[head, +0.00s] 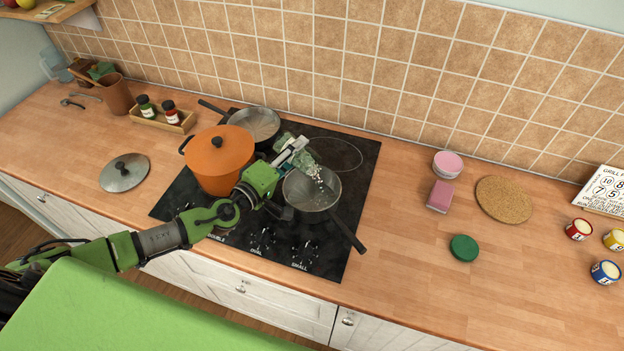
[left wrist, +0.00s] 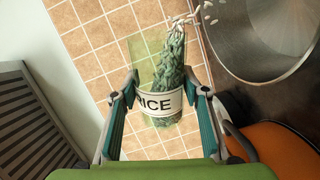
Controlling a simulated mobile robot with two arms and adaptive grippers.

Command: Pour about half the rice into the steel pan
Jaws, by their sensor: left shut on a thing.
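My left gripper (head: 290,155) is shut on a clear greenish jar (head: 306,157) and holds it tilted above the steel pan (head: 298,192) on the hob. White rice grains (head: 320,180) are falling from the jar's mouth towards the pan. In the left wrist view the jar (left wrist: 160,70) carries a RICE label (left wrist: 157,103) between the fingers (left wrist: 160,100). Its contents look greenish through the wall. Grains (left wrist: 207,14) leave its mouth beside the pan (left wrist: 235,50). How much rice is in the pan is unclear. My right gripper is not in view.
An orange pot (head: 215,165) stands left of my gripper, and another pan (head: 256,125) is behind it. A pot lid (head: 124,172) lies on the left counter. A green lid (head: 464,248), a pink sponge (head: 440,196) and a cork mat (head: 504,199) lie right of the hob.

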